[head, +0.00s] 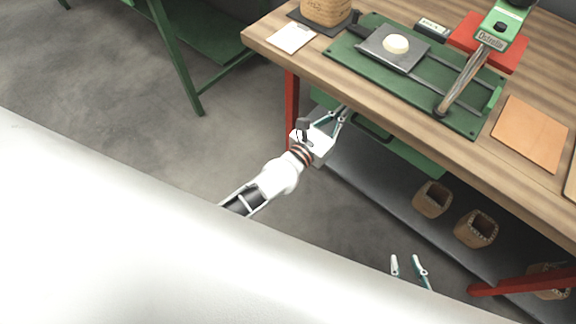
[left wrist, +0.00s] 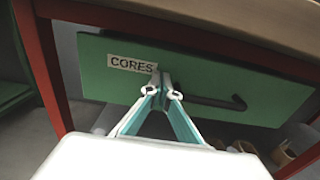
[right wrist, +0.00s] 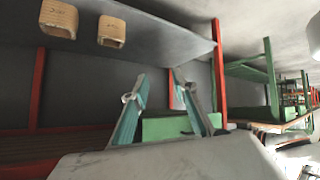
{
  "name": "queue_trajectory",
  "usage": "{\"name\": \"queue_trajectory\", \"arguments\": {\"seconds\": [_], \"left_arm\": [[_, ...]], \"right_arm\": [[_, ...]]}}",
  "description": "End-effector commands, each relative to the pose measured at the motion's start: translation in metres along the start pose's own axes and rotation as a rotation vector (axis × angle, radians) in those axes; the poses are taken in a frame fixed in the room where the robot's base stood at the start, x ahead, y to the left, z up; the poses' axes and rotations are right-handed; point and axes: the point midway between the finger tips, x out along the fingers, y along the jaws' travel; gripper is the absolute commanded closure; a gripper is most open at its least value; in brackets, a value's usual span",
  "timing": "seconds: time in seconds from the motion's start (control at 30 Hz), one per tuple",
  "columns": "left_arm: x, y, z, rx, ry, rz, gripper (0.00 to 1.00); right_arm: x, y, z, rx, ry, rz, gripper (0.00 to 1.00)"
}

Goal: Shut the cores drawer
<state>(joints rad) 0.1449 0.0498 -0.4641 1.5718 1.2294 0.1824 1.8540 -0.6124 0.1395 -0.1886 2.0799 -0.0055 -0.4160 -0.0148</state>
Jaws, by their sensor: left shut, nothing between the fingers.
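The cores drawer (head: 415,155) is a green drawer under the workbench top. Its green front (left wrist: 210,85) fills the left wrist view, with a white CORES label (left wrist: 132,64) at left and a dark bar handle (left wrist: 215,102) at right. My left gripper (head: 341,114) is at the front; in the left wrist view its fingertips (left wrist: 163,88) are together, empty, just right of the label. I cannot tell whether they touch the front, or how far out the drawer is. My right gripper (head: 405,262) is open and empty, low in front of the bench; its spread fingers show in the right wrist view (right wrist: 158,88).
The wooden bench (head: 400,118) carries a green press base and an orange sheet (head: 531,133). Red legs (head: 291,105) stand at the bench ends.

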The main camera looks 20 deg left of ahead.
Motion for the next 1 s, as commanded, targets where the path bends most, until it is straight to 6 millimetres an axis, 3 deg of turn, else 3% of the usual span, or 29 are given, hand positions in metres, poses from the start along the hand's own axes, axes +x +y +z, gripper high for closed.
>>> {"name": "queue_trajectory", "arguments": {"seconds": [0.2,0.4,1.0], "left_arm": [[0.039,0.0,-0.002,-0.002,0.002,0.0,1.0],[0.057,0.0,-0.001,-0.001,0.001,0.0,1.0],[0.063,0.0,0.002,0.0,-0.003,0.001,1.0]], "right_arm": [[0.001,0.0,-0.006,-0.004,0.016,-0.003,0.73],[0.004,0.004,-0.015,-0.013,0.033,0.0,0.73],[0.003,0.0,-0.013,-0.006,0.028,-0.003,0.73]]}}
